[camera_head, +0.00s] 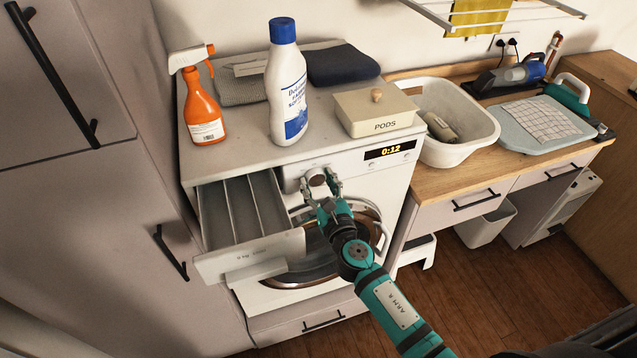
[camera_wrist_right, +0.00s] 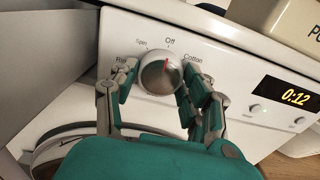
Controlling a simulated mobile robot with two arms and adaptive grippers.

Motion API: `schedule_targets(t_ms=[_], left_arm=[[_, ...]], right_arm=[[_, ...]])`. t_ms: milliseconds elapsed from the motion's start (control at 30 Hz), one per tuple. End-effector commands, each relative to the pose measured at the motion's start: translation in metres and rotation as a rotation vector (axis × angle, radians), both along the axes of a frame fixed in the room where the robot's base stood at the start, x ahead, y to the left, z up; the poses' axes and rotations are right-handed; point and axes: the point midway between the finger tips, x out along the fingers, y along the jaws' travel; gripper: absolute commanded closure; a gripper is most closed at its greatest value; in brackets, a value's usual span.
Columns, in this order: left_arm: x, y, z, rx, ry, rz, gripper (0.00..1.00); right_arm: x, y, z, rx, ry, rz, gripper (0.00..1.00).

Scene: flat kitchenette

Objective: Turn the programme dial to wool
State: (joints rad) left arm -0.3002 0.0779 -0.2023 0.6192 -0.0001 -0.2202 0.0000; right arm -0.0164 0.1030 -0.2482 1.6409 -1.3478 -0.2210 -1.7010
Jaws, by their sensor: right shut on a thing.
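The programme dial (camera_head: 316,178) is a round silver knob on the white washing machine's front panel, left of the lit display reading 0:12. In the right wrist view the dial (camera_wrist_right: 160,76) has a red mark pointing up, close to "Off". "Spin" and "Cotton" are readable beside it; a label at the left is partly covered by a finger. I see no wool label. My right gripper (camera_head: 320,188) is shut on the dial, one finger on each side, as the right wrist view also shows (camera_wrist_right: 158,88). My left gripper is not in view.
The detergent drawer (camera_head: 243,210) stands pulled out left of my right gripper. The round door (camera_head: 300,272) is below it. A spray bottle (camera_head: 202,105), a detergent bottle (camera_head: 287,85) and a PODS box (camera_head: 376,110) stand on top. A white basin (camera_head: 470,151) is at the right.

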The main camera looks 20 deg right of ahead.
Motion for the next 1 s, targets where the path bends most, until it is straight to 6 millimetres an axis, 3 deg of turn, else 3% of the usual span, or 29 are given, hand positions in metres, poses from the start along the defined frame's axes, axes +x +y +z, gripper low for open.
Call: schedule_targets(t_ms=[33,133,567,1000], left_arm=[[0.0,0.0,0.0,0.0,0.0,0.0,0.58],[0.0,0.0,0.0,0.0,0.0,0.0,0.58],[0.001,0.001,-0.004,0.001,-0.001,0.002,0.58],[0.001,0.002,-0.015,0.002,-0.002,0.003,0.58]], right_arm=[[0.0,0.0,0.0,0.0,0.0,-0.001,0.73],[0.0,0.0,0.0,0.0,0.0,-0.001,0.85],[0.0,-0.001,-0.001,0.1,0.002,-0.001,0.85],[0.0,-0.001,-0.001,0.48,0.016,-0.001,0.85]])
